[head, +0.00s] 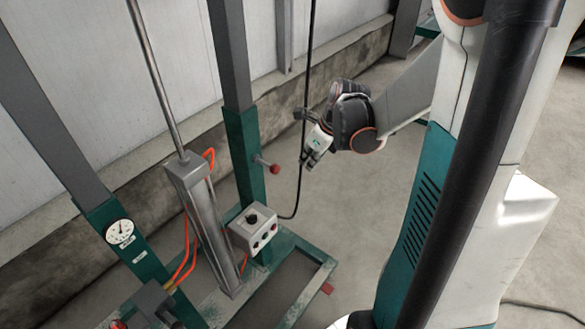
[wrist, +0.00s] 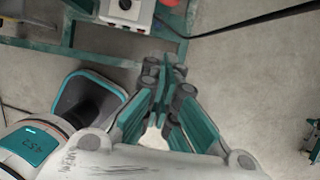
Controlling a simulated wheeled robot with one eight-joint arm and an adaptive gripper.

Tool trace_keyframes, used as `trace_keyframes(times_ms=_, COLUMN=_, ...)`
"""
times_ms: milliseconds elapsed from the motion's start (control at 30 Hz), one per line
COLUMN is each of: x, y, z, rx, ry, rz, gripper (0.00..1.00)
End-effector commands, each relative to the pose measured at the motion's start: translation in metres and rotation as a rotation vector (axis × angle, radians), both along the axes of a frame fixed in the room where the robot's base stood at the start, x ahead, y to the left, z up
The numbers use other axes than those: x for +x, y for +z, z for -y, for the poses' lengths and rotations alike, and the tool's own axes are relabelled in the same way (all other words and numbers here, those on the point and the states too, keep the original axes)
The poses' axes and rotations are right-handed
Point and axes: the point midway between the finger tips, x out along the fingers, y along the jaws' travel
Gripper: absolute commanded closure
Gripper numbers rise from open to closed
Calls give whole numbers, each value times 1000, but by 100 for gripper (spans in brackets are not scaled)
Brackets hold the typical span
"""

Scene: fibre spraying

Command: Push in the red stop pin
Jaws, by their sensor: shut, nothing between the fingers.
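The red stop pin (head: 275,169) has a round red knob on a metal shaft. It sticks out to the right from the green post (head: 245,160) in the head view, with the shaft showing between knob and post. My gripper (head: 309,161) is to the right of the knob in that picture, apart from it, fingers pointing down and empty.
A control box (head: 254,228) with buttons sits low on the green frame. A black cable (head: 300,180) hangs between the post and my gripper in the head picture. A gauge (head: 120,232) and a grey cylinder (head: 203,215) stand left. Concrete floor (head: 350,220) is clear below my gripper.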

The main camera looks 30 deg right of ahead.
Motion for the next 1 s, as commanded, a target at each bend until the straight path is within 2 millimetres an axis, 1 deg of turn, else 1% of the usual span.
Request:
trace_keyframes(times_ms=167, x=8, y=-22, z=-3, rx=-1, ry=2, rz=0, gripper=100)
trace_keyframes(times_ms=400, x=24, y=-67, z=-8, rx=-2, ry=2, rz=1, gripper=100)
trace_keyframes(times_ms=567, x=35, y=-94, z=-13, rx=-1, ry=3, rz=0, gripper=100)
trace_keyframes(times_ms=700, x=54, y=-93, z=-20, rx=-1, ry=5, rz=0, gripper=100)
trace_keyframes(times_ms=800, x=64, y=-92, z=-24, rx=0, ry=3, rz=0, gripper=100)
trace_keyframes(times_ms=1000, x=72, y=-91, z=-26, rx=-1, ry=2, rz=0, gripper=100)
